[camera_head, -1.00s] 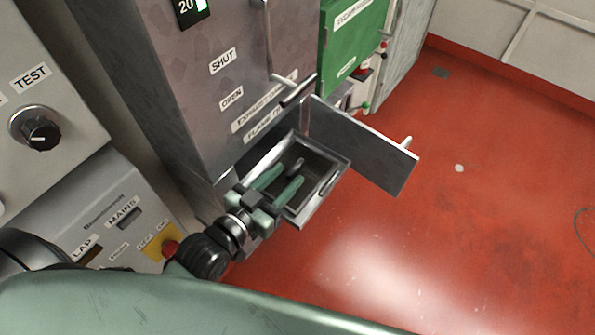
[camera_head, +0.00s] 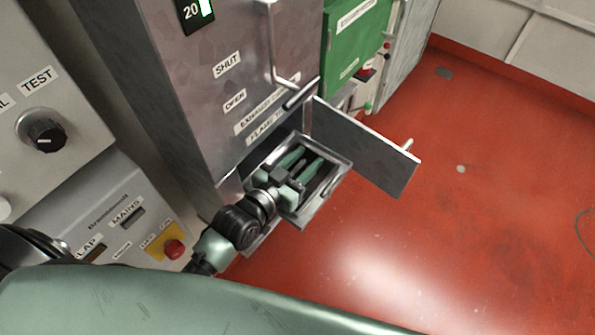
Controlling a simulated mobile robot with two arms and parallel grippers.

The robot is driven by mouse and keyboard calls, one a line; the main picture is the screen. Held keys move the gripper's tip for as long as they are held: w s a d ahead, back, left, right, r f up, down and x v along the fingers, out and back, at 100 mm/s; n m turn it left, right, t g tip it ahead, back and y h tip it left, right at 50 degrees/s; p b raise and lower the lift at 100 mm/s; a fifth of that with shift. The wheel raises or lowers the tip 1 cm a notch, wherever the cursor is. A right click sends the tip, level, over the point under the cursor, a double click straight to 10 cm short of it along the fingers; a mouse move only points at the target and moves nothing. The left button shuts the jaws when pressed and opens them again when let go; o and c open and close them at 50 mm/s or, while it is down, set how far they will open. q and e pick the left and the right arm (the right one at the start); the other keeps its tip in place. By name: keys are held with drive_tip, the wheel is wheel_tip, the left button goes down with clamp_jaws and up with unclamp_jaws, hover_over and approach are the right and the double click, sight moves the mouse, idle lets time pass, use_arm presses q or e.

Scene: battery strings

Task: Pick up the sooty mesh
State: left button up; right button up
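The dark sooty mesh (camera_head: 319,180) shows as a dark surface inside the metal frame (camera_head: 343,168) that sticks out of the grey cabinet, low under its labels. My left gripper (camera_head: 309,158) reaches over this frame from the lower left. Its two green fingers are spread apart, with a dark gap between them, and lie over or inside the frame. I cannot tell whether they touch the mesh. The gripper hides much of the mesh. My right gripper is not in view.
An open metal door (camera_head: 365,150) stands out to the right of the frame. A bar handle (camera_head: 301,92) juts from the grey cabinet (camera_head: 235,110) above.

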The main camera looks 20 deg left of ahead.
use_arm(q)
drive_tip(key=shift+c, duration=0.4)
drive_tip(key=shift+s, duration=0.1)
clamp_jaws()
idle(0.9)
